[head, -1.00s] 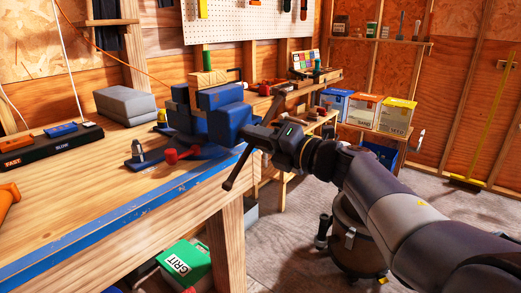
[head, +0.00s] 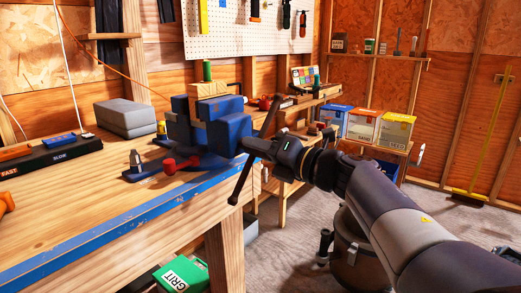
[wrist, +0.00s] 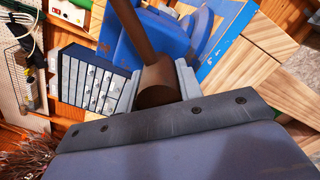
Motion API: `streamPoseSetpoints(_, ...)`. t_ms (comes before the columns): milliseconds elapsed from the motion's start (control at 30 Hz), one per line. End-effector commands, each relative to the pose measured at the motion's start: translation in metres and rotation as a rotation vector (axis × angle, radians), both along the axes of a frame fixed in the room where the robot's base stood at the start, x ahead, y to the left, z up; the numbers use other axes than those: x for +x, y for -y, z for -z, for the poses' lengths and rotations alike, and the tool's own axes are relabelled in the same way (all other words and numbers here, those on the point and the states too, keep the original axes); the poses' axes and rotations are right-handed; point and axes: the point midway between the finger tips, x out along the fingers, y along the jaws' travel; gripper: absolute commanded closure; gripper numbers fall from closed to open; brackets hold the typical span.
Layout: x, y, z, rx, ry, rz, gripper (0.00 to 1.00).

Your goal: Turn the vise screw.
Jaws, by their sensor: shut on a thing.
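The blue vise (head: 228,132) stands on the wooden bench's front edge, with a pale wood block (head: 209,90) between its jaws. Its screw ends in a brown round head (wrist: 157,87), crossed by a long dark handle bar (head: 240,185). The bar slants steeply in the head view, upper end to the right, and runs to the top edge in the wrist view. My gripper (head: 254,146) is shut on the screw head at the vise's right side. In the wrist view its two grey fingers (wrist: 158,88) lie either side of the head. The screw's shaft is hidden.
A red-knobbed part (head: 178,164) lies on the bench by the vise base. A grey block (head: 125,117) and a black strip (head: 50,152) are further left. Open floor lies right of the bench, with a brown drum (head: 355,240) under my arm. Boxes (head: 395,130) stand behind.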

Motion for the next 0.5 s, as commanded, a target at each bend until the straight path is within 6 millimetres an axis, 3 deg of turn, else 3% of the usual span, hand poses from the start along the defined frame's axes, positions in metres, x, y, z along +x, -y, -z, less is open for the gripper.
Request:
streamPoseSetpoints(267, -0.0002, -0.0006, -0.0012, 0.002, 0.001, -0.002, 0.45)
streamPoseSetpoints(500, -0.0003, 0.0001, -0.0005, 0.001, 0.0, -0.001, 0.44)
